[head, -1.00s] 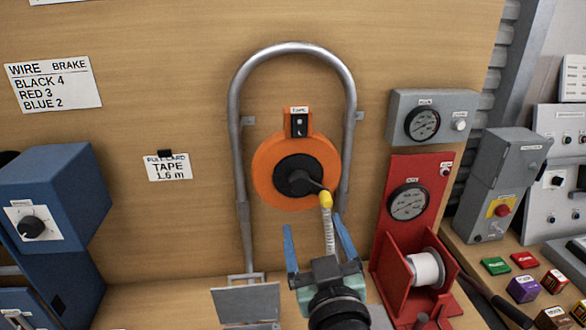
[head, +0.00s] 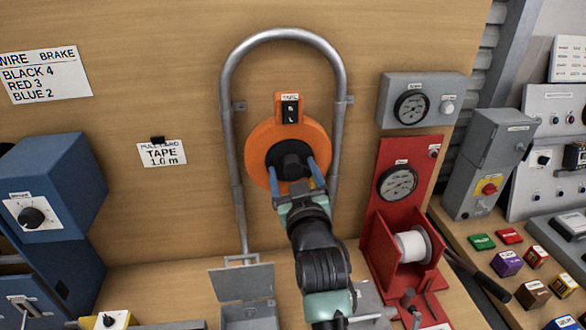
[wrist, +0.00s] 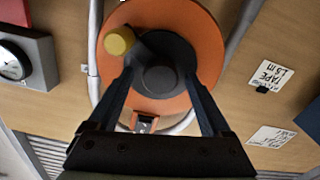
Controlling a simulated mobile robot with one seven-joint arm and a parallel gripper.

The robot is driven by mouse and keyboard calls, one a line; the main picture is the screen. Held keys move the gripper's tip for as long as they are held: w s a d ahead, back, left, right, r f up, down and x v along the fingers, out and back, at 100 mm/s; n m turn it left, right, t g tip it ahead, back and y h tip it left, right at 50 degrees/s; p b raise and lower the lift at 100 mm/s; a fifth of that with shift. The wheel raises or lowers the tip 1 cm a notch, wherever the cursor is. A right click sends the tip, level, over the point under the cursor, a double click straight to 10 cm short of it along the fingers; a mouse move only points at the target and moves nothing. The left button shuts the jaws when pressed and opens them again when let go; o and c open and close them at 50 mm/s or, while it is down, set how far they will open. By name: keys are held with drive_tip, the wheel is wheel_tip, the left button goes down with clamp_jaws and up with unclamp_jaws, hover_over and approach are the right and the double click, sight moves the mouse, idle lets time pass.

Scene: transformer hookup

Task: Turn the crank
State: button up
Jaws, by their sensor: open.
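The orange disc (head: 318,138) is mounted on the wooden wall, with a round black hub (head: 290,155) at its middle. The crank arm (wrist: 141,50) runs from the hub to a yellow knob (wrist: 118,41), at upper left in the wrist view. In the head view my gripper hides the knob. My gripper (head: 293,170) is open, its two blue fingers pointing at the disc. In the wrist view the fingers (wrist: 158,76) lie on either side of the hub, with the knob outside the left finger. I cannot tell whether they touch the hub.
A grey pipe arch (head: 229,130) frames the disc. A red stand (head: 378,240) with a white spool (head: 411,246) and a gauge is close on the right. A blue box (head: 55,190) stands left. A grey open box (head: 245,287) sits below.

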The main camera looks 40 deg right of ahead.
clamp_jaws()
idle(0.5)
